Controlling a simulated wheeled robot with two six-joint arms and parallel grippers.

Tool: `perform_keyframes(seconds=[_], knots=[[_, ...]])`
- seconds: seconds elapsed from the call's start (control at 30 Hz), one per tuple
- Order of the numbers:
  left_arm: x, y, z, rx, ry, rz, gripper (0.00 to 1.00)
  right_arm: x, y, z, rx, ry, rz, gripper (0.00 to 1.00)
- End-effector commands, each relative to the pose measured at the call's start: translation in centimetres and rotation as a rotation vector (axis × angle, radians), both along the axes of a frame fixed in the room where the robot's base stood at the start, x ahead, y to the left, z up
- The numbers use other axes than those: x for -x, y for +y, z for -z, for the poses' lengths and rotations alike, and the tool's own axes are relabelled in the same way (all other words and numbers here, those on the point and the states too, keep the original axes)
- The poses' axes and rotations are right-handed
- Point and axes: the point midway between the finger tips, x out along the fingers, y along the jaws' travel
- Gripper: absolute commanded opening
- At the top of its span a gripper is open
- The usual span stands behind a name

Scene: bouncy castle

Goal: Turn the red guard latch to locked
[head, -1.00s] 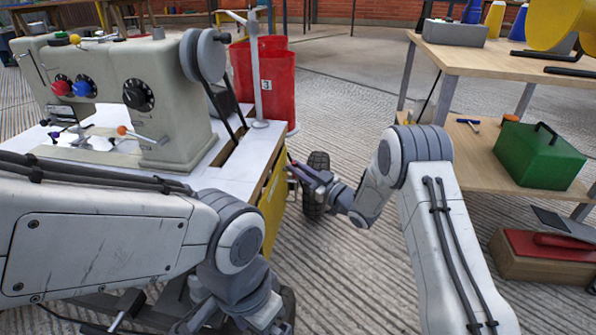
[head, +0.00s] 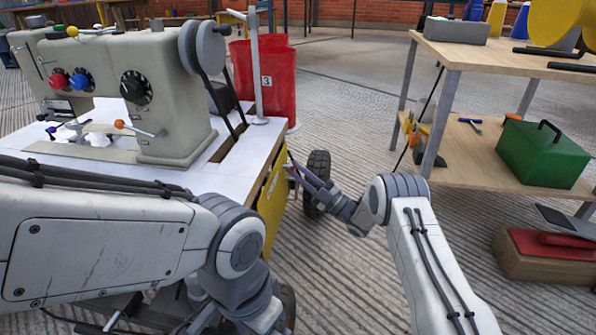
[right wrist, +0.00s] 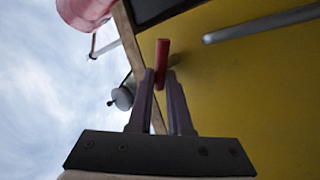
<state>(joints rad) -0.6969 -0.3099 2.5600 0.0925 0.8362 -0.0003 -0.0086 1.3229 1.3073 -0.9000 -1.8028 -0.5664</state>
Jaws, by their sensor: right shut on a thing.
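The red guard latch (right wrist: 162,60) shows in the right wrist view as a short red bar, in front of a yellow panel (right wrist: 235,95). My right gripper (right wrist: 161,76) is shut on it, with one finger on each side of its lower part. In the head view the right gripper (head: 301,172) reaches to the right-hand side of the white sewing machine table, beside its yellow panel (head: 272,200). The latch itself is hard to make out there. My left arm crosses the lower left, and its fingers are not visible.
A beige sewing machine (head: 165,95) with knobs and a handwheel stands on the white table (head: 225,180). Red bins (head: 270,85) stand behind it. A black wheel (head: 317,180) is close to my right gripper. A wooden shelf table with a green box (head: 542,153) is at right.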

Motion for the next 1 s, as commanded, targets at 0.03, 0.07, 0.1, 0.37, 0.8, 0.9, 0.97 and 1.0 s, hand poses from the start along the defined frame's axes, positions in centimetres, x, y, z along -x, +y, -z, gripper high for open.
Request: perform_keyframes(seconds=[0.03, 0.07, 0.1, 0.37, 0.8, 0.9, 0.97, 1.0], knots=[[-0.01, 0.00, 0.07, 0.000, 0.000, 0.000, 1.00, -0.02, 0.01, 0.32, 0.010, -0.041, -0.001, 0.00], [-0.01, 0.00, 0.09, 0.000, 0.000, 0.000, 1.00, -0.02, -0.01, 0.39, 0.015, -0.068, -0.001, 0.00], [0.00, 0.00, 0.11, 0.000, 0.000, 0.000, 1.00, -0.04, -0.02, 0.42, 0.022, -0.104, 0.000, 0.00], [0.00, 0.00, 0.22, 0.000, 0.000, 0.000, 1.00, -0.12, -0.04, 0.75, 0.062, -0.300, 0.000, 0.00], [0.00, 0.00, 0.29, 0.000, 0.000, 0.000, 1.00, -0.25, -0.03, 0.94, 0.094, -0.461, 0.000, 0.00], [0.00, 0.00, 0.30, 0.000, 0.000, 0.000, 1.00, -0.27, -0.03, 0.93, 0.097, -0.470, 0.000, 0.00], [0.00, 0.00, 0.30, 0.000, 0.000, 0.000, 1.00, -0.27, -0.03, 0.93, 0.098, -0.473, 0.000, 0.00], [0.00, 0.00, 0.30, 0.000, 0.000, 0.000, 1.00, -0.28, -0.03, 0.92, 0.097, -0.473, 0.000, 0.00]])
